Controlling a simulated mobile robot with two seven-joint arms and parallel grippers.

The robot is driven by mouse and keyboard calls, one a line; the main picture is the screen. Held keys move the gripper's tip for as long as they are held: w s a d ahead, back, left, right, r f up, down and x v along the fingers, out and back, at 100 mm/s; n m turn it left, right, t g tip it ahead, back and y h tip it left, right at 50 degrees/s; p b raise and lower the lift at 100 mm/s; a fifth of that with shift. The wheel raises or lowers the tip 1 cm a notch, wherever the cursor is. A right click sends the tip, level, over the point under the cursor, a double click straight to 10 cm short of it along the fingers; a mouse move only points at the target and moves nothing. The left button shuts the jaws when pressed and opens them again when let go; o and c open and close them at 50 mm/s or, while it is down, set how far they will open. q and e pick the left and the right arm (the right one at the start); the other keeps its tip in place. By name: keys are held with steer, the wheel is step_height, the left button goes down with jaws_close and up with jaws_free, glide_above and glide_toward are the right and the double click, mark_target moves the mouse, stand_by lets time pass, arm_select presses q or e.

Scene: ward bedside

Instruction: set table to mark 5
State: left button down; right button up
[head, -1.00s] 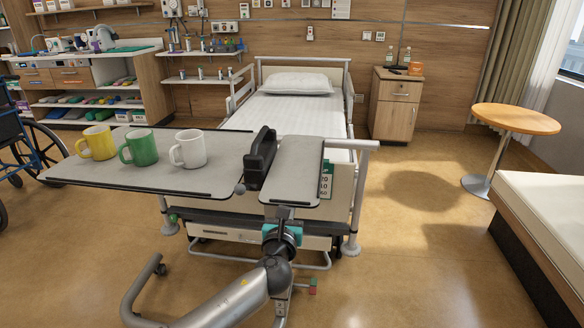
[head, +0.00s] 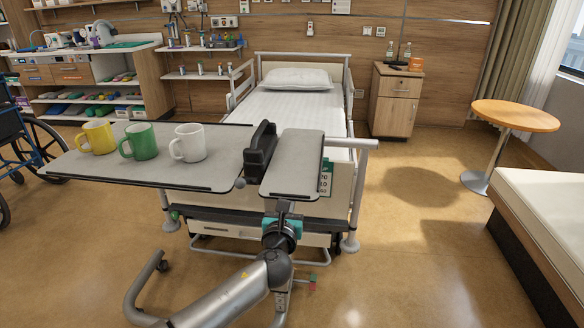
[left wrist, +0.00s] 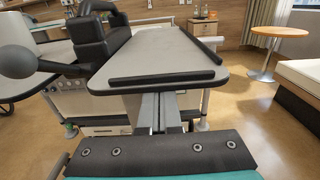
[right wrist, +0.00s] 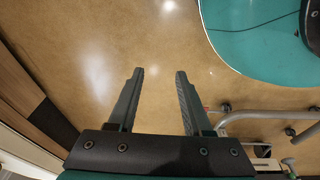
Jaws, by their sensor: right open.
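The grey overbed table (head: 110,172) stands across the foot of the bed. It carries a yellow mug (head: 97,137), a green mug (head: 140,142) and a white mug (head: 187,143), all upright. A black handle-like block (head: 260,149) stands beside the smaller right-hand leaf (head: 296,160). The leaf's near edge (left wrist: 165,78) fills the upper middle of the left wrist view. My left gripper (left wrist: 159,112) points in under that edge, its fingers close together. Their tips and anything between them are hidden. My right gripper (right wrist: 159,75) is open and empty above the floor.
A numbered green-and-white panel (head: 326,178) shows beyond the leaf. The table's curved foot (head: 140,285) lies on the floor at lower left. A wheelchair (head: 22,150) stands left, a round wooden table (head: 515,115) and white couch (head: 550,210) right. Floor between is clear.

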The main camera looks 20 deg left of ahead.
mark_target(290, 191)
arm_select(q)
steer(key=shift+w+r+p, duration=0.1)
steer(key=shift+r+p, duration=0.45)
steer(key=shift+r, duration=0.5)
steer(key=shift+r+p, duration=1.25)
steer(key=shift+p, duration=0.05)
arm_select(e)
steer(key=shift+s+d+f, duration=1.65)
steer(key=shift+s+d, duration=0.65)
steer(key=shift+s, duration=0.7)
arm_select(q)
steer(key=shift+r+p, duration=1.35)
steer(key=shift+p, duration=0.05)
steer(key=shift+r+p, duration=0.95)
steer(key=shift+p, duration=0.05)
steer(key=shift+r+p, duration=0.85)
steer(key=shift+p, duration=0.05)
arm_select(e)
steer(key=s+a+r+g, duration=0.1)
steer(key=s+a+r, duration=0.1)
steer(key=s+r, duration=0.3)
steer(key=shift+s+a, duration=0.35)
steer(key=shift+s, duration=0.65)
arm_select(q)
steer(key=shift+f, duration=0.15)
arm_select(e)
steer(key=shift+f, duration=0.15)
